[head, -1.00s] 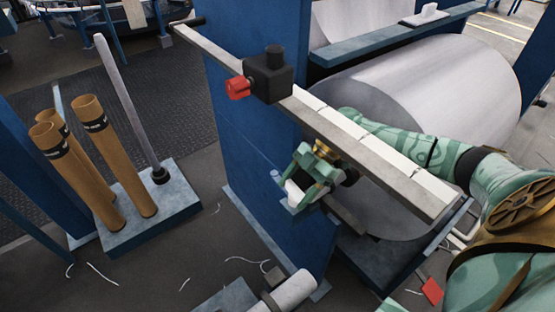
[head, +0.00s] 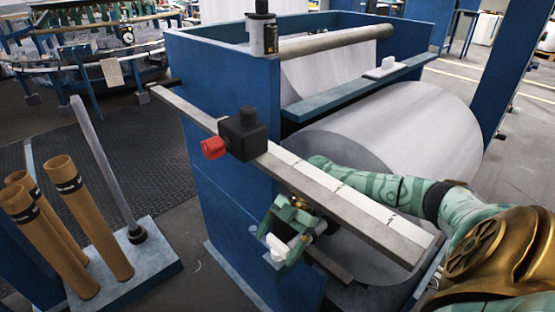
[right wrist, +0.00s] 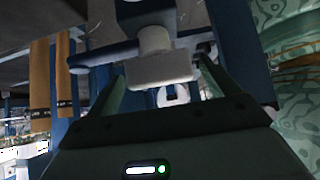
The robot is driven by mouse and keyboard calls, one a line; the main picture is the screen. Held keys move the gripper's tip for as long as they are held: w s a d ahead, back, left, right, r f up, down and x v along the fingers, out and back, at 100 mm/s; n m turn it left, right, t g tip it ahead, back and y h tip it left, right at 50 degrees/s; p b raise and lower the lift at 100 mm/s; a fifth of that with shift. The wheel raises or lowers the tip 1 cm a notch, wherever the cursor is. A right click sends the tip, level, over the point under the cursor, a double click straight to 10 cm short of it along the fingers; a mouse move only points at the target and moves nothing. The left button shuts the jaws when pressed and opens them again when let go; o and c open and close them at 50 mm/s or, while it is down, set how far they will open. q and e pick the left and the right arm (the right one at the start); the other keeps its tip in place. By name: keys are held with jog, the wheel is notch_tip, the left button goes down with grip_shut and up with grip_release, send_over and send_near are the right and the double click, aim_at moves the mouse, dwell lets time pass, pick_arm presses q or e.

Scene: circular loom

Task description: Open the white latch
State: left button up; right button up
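The white latch (head: 277,247) is a small pale block low on the near blue frame post, below the grey beam. My right gripper (head: 283,232) reaches in under the beam from the right, with its green fingers around the latch. In the right wrist view the latch (right wrist: 160,68) is a pale block on a round stem. It lies between the tips of my right gripper (right wrist: 160,80), whose fingers stand wide apart, one on each side. Whether they touch it is hard to see. My left gripper is not in view.
A grey beam (head: 362,205) with a black block and red knob (head: 214,147) passes just above my right gripper. A large pale roll (head: 425,115) lies behind. Brown tubes (head: 92,225) stand at left. Another white piece (head: 386,67) sits on the blue shelf.

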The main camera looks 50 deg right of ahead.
jog(key=shift+d+r, duration=0.15)
jog(key=shift+r, duration=0.05)
pick_arm(q)
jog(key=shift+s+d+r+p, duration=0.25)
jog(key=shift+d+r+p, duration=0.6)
jog(key=shift+p, duration=0.25)
pick_arm(e)
jog(key=v, duration=0.7)
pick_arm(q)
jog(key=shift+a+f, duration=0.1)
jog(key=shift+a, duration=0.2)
pick_arm(e)
jog(key=shift+f, duration=0.1)
